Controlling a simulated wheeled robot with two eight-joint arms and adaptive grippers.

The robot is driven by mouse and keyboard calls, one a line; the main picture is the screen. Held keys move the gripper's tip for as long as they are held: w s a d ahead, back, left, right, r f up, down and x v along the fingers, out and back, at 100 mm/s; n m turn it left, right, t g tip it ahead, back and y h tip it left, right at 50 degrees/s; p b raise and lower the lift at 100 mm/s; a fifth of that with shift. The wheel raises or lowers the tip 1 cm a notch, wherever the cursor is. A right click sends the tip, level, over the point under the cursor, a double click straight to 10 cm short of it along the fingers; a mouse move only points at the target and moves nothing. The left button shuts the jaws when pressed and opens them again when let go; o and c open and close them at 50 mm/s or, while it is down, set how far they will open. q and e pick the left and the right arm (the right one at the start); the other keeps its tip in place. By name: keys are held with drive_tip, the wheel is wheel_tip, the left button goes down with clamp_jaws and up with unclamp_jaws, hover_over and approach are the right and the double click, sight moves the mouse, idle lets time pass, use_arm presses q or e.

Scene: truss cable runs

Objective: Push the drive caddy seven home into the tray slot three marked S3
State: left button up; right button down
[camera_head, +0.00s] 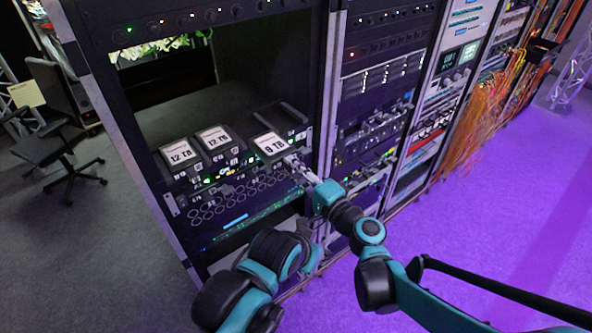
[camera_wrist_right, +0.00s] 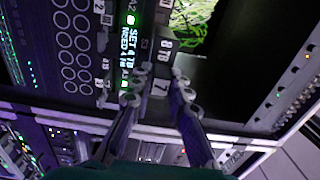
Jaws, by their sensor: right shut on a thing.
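Drive caddy seven (camera_head: 272,145) has a white top label reading 8 TB and lies in the tray (camera_head: 172,203), at the right end of the row. Its front, marked 7, shows in the right wrist view (camera_wrist_right: 160,86), beside the S3 mark (camera_wrist_right: 145,44). My right gripper (camera_head: 294,163) is shut on the caddy's front, with one finger on each side in the right wrist view (camera_wrist_right: 158,88). How deep the caddy sits in the slot is hard to tell. My left arm shows at the bottom of the head view; its gripper (camera_head: 306,230) is unclear.
Two caddies labelled 12 TB (camera_head: 180,155) (camera_head: 214,138) stand to the left in the same row. The rack's left post (camera_head: 120,130) borders the open bay. Orange cables (camera_head: 485,110) hang at the right. The purple floor in front is clear.

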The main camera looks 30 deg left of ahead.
sight(269, 146)
drive_tip(key=shift+w+a, duration=0.2)
drive_tip(key=shift+a, duration=0.45)
drive_tip(key=shift+a, duration=0.1)
drive_tip(key=shift+f+b, duration=0.1)
drive_tip(key=shift+b, duration=0.2)
drive_tip(key=shift+w+a, duration=0.15)
drive_tip(key=shift+a, duration=0.05)
drive_tip(key=shift+x, duration=1.15)
drive_tip(key=shift+a, duration=0.1)
drive_tip(key=shift+b, duration=0.3)
drive_tip(key=shift+x, duration=3.05)
drive_tip(key=shift+a, duration=0.2)
